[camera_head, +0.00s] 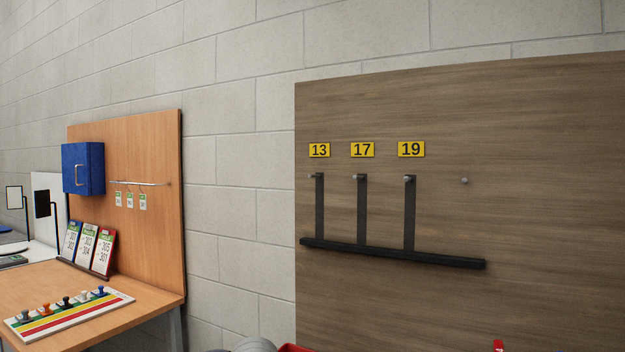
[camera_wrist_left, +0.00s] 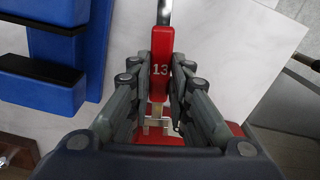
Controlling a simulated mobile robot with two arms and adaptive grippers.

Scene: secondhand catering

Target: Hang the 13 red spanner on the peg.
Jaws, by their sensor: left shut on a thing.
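In the left wrist view my left gripper (camera_wrist_left: 161,66) is shut on the red spanner (camera_wrist_left: 160,44) marked 13. Its red handle lies between the fingers, and its grey metal shaft runs out of the top of the picture, so its far end is hidden. In the head view the brown wooden board (camera_head: 560,120) carries yellow labels 13, 17 and 19. The peg (camera_head: 314,176) under label 13 sticks out at the top of a dark vertical strip and is empty. My right gripper is not in view.
Similar pegs stand under label 17 (camera_head: 360,177) and label 19 (camera_head: 408,178), with a bare peg (camera_head: 464,181) farther right. A black rail (camera_head: 390,253) crosses below them. A desk (camera_head: 110,325) with a blue cabinet (camera_head: 83,168) stands left. Small red parts at the bottom edge are unclear.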

